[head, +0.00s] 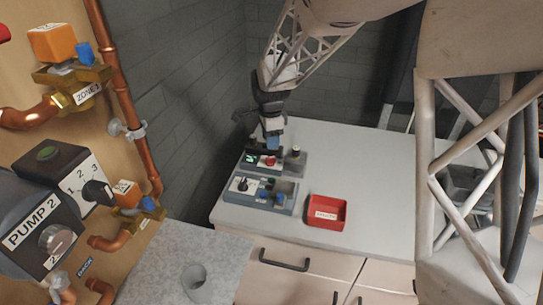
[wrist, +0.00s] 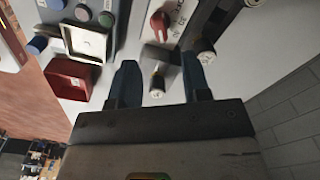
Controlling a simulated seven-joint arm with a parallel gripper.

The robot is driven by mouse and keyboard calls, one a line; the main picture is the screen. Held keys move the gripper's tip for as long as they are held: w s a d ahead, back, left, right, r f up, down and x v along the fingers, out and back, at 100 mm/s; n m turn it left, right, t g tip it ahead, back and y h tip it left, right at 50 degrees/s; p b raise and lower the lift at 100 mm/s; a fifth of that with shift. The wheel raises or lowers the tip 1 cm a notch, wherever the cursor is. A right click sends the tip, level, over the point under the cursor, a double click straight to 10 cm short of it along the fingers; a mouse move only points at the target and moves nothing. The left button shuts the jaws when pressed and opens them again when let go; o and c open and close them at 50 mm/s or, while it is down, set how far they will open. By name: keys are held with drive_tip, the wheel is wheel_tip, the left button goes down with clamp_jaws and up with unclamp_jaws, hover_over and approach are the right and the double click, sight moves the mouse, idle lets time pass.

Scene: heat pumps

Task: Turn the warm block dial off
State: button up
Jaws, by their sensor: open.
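My gripper (head: 273,140) hangs pointing down over the back control unit (head: 297,168) on the counter. In the wrist view its two blue fingers (wrist: 161,88) are apart, with a small pale-tipped knob (wrist: 157,88) showing in the gap; I cannot tell whether they touch it. The front unit (head: 228,197) carries a black knob (head: 243,185). I cannot tell by label which dial is the warm block's.
A red labelled tray (head: 327,212) stands right of the front unit. Blue items (head: 280,198) sit on that unit. The counter (head: 370,170) is clear to the right. A brick wall (head: 205,100) rises close behind and left. Pump 2 and copper pipes (head: 120,80) are at left.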

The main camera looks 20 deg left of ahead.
sight(271, 158)
drive_tip(key=shift+f, duration=0.1)
idle(0.3)
drive_tip(key=shift+f, duration=3.8)
clamp_jaws()
